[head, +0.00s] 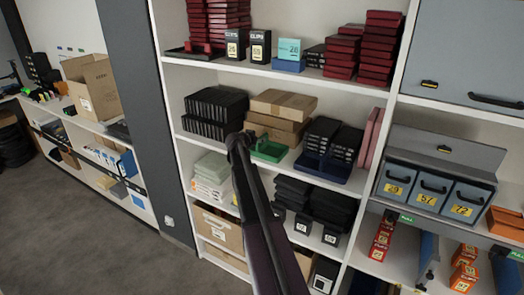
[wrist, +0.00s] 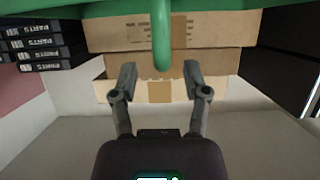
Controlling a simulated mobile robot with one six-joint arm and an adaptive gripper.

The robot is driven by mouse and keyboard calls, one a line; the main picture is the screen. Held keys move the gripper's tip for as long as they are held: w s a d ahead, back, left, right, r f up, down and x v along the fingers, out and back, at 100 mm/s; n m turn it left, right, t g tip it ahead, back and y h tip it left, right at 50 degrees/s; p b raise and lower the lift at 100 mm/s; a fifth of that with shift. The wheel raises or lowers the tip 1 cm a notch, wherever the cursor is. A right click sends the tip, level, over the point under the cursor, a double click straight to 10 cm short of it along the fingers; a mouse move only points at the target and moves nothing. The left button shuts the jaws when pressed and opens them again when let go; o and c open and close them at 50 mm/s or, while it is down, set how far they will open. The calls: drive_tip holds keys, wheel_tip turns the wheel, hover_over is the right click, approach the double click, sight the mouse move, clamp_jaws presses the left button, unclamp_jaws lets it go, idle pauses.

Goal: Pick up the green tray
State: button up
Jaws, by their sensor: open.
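The green tray (head: 268,153) sits on the middle shelf of the white shelving, in front of a stack of brown cartons. In the wrist view, a green edge of the tray (wrist: 110,9) spans the top, and a rounded green bar (wrist: 161,40) extends from it down toward the space between my fingers. My gripper (head: 239,142) is at the tray's left side in the head view. In the wrist view my gripper (wrist: 159,78) is open, one finger each side of the bar's line, holding nothing. Contact with the tray cannot be told. My arm hides part of the shelf below.
Brown cartons (head: 283,103) stand behind the tray. Black boxes (head: 215,108) stand to its left. A blue tray with black boxes (head: 321,168) stands close on its right. The shelf above (head: 270,72) limits the height.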

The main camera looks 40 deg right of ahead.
drive_tip(key=shift+b+x, duration=0.7)
drive_tip(key=shift+x, duration=1.6)
clamp_jaws()
